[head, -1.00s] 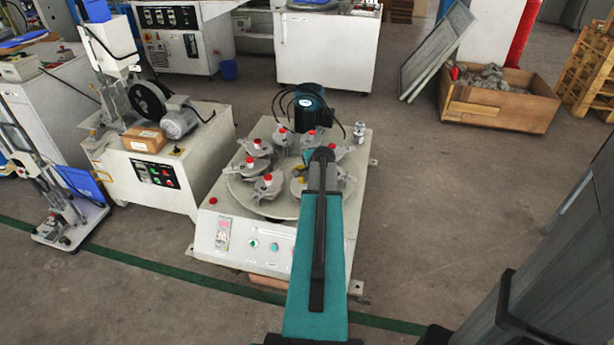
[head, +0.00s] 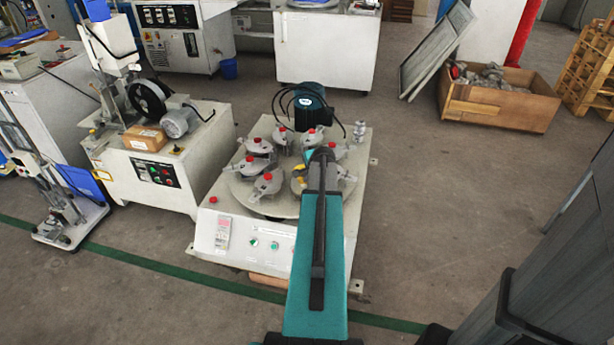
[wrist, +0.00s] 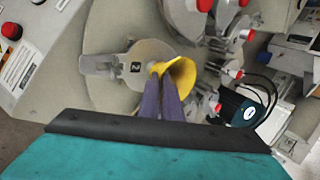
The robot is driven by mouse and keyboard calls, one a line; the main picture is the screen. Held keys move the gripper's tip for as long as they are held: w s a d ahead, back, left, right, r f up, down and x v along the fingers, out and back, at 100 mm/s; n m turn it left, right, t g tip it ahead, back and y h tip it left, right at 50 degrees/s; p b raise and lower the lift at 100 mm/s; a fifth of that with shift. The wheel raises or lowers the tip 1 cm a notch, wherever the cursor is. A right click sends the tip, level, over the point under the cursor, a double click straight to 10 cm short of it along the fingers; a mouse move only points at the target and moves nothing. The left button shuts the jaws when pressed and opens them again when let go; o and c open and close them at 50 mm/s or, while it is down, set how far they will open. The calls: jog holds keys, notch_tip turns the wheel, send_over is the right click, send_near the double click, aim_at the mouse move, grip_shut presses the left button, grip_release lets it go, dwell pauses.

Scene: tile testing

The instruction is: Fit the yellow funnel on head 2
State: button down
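The yellow funnel (wrist: 180,74) is at the tips of my gripper (wrist: 162,90) in the wrist view, its wide mouth toward the right. The two purple-grey fingers are close together and shut on it. Head 2 (wrist: 133,66), a grey plate marked "2" with an arm out to the left, lies just left of and below the funnel. I cannot tell whether they touch. In the head view only a small yellow part of the funnel (head: 299,168) shows beside my teal arm, which hides my gripper.
Several other grey heads with red knobs, such as one at the left (head: 240,188), stand around the round turntable (head: 280,207). A dark motor (head: 309,97) with cables stands behind it. The machine's front panel (head: 245,243) has buttons.

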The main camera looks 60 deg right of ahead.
jog(key=shift+f, duration=0.15)
dwell(0.4)
jog(key=c, duration=1.9)
grip_release()
jog(key=p+v, duration=0.2)
jog(key=v, duration=1.2)
jog(key=shift+f, duration=0.1)
